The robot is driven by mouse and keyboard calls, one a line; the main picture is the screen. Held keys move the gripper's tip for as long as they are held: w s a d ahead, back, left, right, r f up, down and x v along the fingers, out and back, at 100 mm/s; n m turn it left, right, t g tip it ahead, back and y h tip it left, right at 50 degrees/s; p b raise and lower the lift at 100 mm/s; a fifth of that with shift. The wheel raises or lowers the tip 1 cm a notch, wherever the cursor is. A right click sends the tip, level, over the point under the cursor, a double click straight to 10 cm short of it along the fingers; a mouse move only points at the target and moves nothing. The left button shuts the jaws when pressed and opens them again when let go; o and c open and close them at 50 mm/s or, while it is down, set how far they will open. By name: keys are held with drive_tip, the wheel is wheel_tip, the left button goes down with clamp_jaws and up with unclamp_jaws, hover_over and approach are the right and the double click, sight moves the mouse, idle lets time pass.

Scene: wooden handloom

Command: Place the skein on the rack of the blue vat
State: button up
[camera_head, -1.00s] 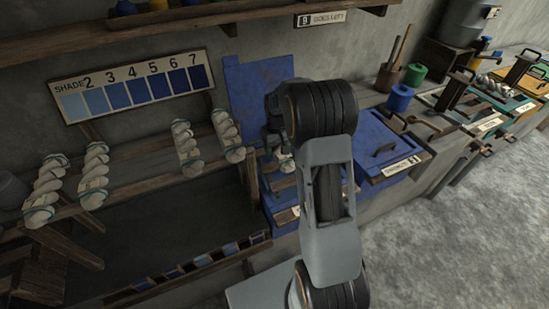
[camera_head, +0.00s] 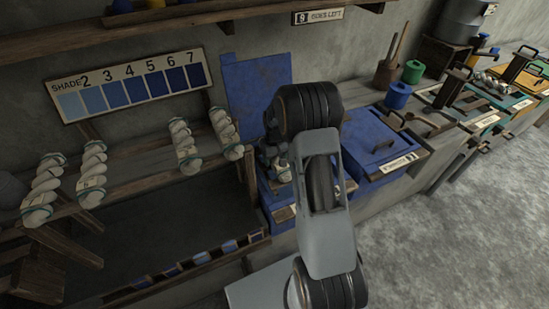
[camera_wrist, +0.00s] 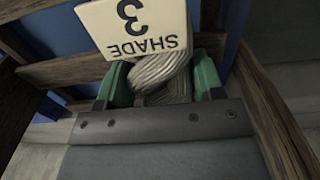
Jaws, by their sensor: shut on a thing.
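My gripper (camera_wrist: 160,85) is shut on a skein (camera_wrist: 162,72) of pale twisted yarn, held between its green fingers in the wrist view. A tag reading "SHADE 3" (camera_wrist: 135,25) hangs on the skein. In the head view my arm hides most of the gripper and skein; a pale bit of the skein (camera_head: 284,172) shows just above the open blue vat (camera_head: 282,216). The vat's lid (camera_head: 256,92) stands raised behind it. Wooden bars (camera_wrist: 66,70) lie close around the gripper in the wrist view, with blue behind. Whether the skein touches them I cannot tell.
Several skeins (camera_head: 92,172) hang on a wooden stand at the left, below a shade chart (camera_head: 130,88). A closed blue vat (camera_head: 380,143) stands to the right, with blue and green spools (camera_head: 398,94) behind it. A shelf (camera_head: 200,17) runs above.

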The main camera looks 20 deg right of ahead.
drive_tip(key=o, duration=1)
wheel_tip(320, 180, up, 12)
idle(0.6)
